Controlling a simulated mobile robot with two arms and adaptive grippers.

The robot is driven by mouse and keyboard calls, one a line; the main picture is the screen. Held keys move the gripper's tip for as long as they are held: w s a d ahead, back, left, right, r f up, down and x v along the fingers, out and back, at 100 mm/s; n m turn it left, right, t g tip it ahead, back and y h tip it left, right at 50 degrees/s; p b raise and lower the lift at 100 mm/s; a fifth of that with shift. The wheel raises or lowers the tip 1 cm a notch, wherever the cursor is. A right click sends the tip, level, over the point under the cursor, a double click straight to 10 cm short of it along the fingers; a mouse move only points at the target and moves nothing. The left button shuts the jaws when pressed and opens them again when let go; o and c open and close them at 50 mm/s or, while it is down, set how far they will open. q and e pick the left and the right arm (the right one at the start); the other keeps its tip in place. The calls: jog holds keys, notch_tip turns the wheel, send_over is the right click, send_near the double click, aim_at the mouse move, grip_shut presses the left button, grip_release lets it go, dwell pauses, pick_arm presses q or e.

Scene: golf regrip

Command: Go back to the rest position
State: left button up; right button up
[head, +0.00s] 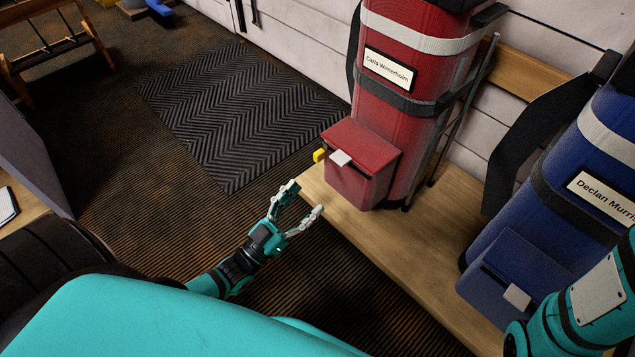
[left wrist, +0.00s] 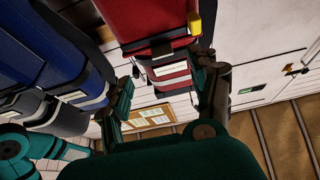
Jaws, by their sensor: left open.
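My left gripper (head: 303,207) is open and empty. It hangs beside the near left edge of the wooden bench (head: 412,248), in front of the red golf bag (head: 418,80). In the left wrist view the open fingers of my left gripper (left wrist: 165,95) frame the red bag (left wrist: 150,22), with nothing between them. The red bag stands on the bench with the label "Carla Winterholm" and a closed front pocket (head: 362,160). My right arm shows at the lower right of the head view, but its fingers are out of the picture.
A blue golf bag (head: 560,210) labelled "Declan Murri…" stands on the bench at the right, near my right arm. A yellow piece (head: 320,155) sits beside the red pocket. A dark chevron mat (head: 240,110) lies on the open floor. A wooden frame (head: 55,45) stands far left.

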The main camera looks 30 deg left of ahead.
pick_arm(q)
jog(key=shift+v, duration=0.8)
